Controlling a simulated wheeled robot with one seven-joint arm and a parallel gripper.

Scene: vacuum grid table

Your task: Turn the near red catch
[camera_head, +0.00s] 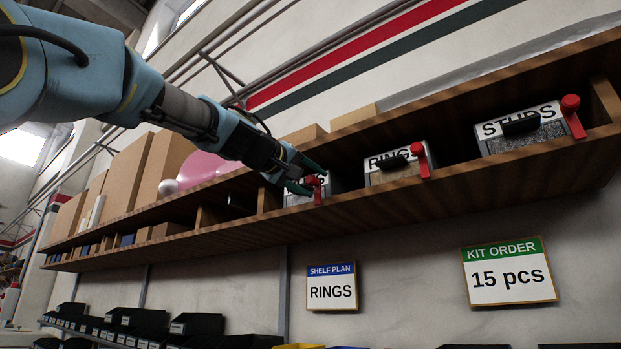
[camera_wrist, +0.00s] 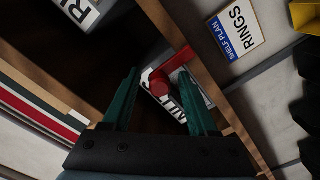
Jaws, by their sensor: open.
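A box with a red catch (camera_head: 317,190) sits on the wooden shelf, its label partly hidden by my gripper (camera_head: 319,181). In the wrist view the catch (camera_wrist: 161,89) shows as a round red knob with a red bar running up and right across the box front. My gripper (camera_wrist: 159,72) is open, with one green finger on each side of the knob. Whether a finger touches it cannot be told. Two more boxes stand to the right in the head view: RINGS with a red catch (camera_head: 421,160) and STUDS with a red catch (camera_head: 572,114).
The wooden shelf (camera_head: 230,236) has a front lip below the boxes and an upper board above them. Cartons (camera_head: 163,165) stand at the left. A SHELF PLAN sign reading RINGS (camera_head: 331,287) and a KIT ORDER sign reading 15 pcs (camera_head: 508,272) hang below.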

